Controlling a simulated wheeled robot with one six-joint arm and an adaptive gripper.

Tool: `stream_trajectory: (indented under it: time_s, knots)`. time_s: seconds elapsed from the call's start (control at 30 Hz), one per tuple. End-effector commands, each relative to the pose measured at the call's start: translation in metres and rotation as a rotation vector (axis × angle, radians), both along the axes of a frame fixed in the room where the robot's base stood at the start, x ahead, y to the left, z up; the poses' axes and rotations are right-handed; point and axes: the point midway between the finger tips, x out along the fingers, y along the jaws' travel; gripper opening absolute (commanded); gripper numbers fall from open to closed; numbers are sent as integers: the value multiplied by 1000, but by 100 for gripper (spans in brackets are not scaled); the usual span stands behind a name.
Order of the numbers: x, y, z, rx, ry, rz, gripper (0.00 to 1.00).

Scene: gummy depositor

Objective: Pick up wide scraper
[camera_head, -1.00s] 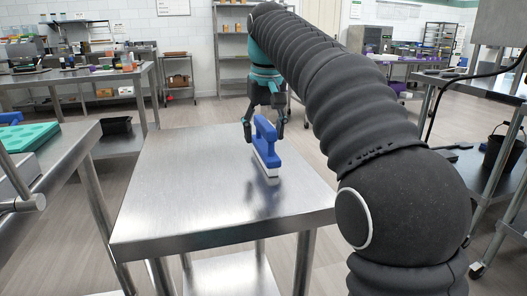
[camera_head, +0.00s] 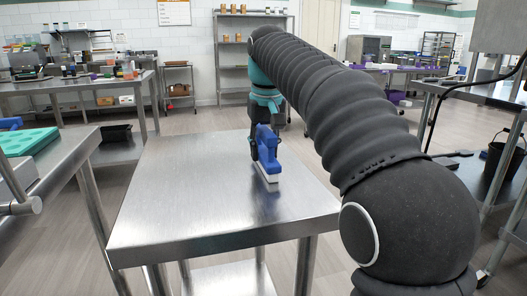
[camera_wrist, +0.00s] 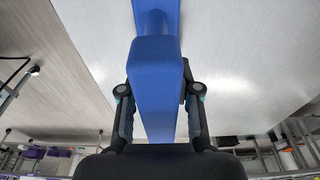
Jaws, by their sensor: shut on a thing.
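The wide scraper (camera_head: 268,156) is blue with a pale lower edge. It is upright at the steel table's (camera_head: 185,190) right half, and I cannot tell whether its lower edge touches the top. My gripper (camera_head: 257,143) is at the scraper's upper part, partly hidden behind it and my arm. In the wrist view the blue scraper (camera_wrist: 156,80) fills the space between the two dark fingers, and my gripper (camera_wrist: 158,112) is shut on it. The scraper's far end is out of the wrist view.
The table top around the scraper is clear. A teal mould (camera_head: 28,141) lies on a steel table at the left. A black bucket (camera_head: 505,160) stands at the right. Shelves (camera_head: 250,55) stand at the back wall.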

Motion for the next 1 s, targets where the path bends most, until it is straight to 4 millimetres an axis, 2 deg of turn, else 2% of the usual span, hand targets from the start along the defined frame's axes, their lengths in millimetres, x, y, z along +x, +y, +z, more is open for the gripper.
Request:
stream_trajectory:
  time_s: [0.27,0.37,0.5,1.0]
  knots:
    - [0,0,9,0,0,0,0]
    - [1,0,20,0,-1,0,0]
    - [1,1,45,1,-3,0,0]
    - [-47,-81,98,1,-2,-2,0]
